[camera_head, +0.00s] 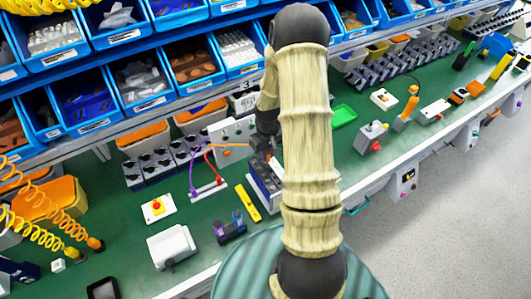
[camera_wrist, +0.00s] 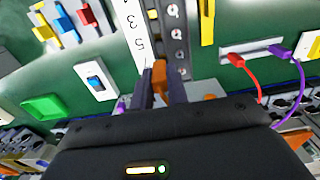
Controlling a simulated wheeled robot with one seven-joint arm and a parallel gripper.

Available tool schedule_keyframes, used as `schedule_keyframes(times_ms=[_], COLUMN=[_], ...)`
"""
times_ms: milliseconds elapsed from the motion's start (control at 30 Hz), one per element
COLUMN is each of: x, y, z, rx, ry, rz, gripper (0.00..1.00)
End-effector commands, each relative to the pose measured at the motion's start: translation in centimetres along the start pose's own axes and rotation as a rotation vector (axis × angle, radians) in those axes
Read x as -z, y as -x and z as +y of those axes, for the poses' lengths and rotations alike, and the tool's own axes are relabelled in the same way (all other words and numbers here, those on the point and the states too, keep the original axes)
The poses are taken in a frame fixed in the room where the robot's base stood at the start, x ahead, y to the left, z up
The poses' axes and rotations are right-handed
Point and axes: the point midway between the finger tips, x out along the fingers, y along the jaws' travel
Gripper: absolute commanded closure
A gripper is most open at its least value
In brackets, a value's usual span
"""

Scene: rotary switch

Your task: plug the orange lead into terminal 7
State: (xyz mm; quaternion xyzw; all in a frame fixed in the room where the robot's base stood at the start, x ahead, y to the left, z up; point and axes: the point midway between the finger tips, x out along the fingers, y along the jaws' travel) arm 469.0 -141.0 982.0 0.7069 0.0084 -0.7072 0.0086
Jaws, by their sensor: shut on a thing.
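My gripper (camera_wrist: 160,82) is shut on the orange plug of the orange lead (camera_wrist: 158,68). In the wrist view it is at the near end of the terminal block, whose white number strip (camera_wrist: 133,30) shows 3 and 5. A dark column of round terminals (camera_wrist: 175,35) runs beside the strip. The fingers and plug hide the terminals at this end; I cannot tell whether the plug tip touches one. In the head view, the gripper (camera_head: 266,142) is over the block (camera_head: 266,187), partly behind my arm, and the orange lead (camera_head: 232,146) runs left from it.
A red plug (camera_wrist: 236,60) and a purple plug (camera_wrist: 280,52) sit in a pale holder right of the block in the wrist view. A yellow bar (camera_head: 248,202) lies left of the block in the head view. Blue bins (camera_head: 140,80) line the back.

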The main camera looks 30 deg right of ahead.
Motion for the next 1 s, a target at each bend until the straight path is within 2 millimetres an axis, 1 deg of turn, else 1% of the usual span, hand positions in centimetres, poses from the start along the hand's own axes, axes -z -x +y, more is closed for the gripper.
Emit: schedule_keyframes(times_ms=[300,1000], x=[0.1,0.0], y=[-0.1,-1.9], z=[-0.3,-0.2], rx=[0.0,0.0], ry=[0.005,0.004], rz=[-0.001,-0.002], gripper=[1.0,1.0])
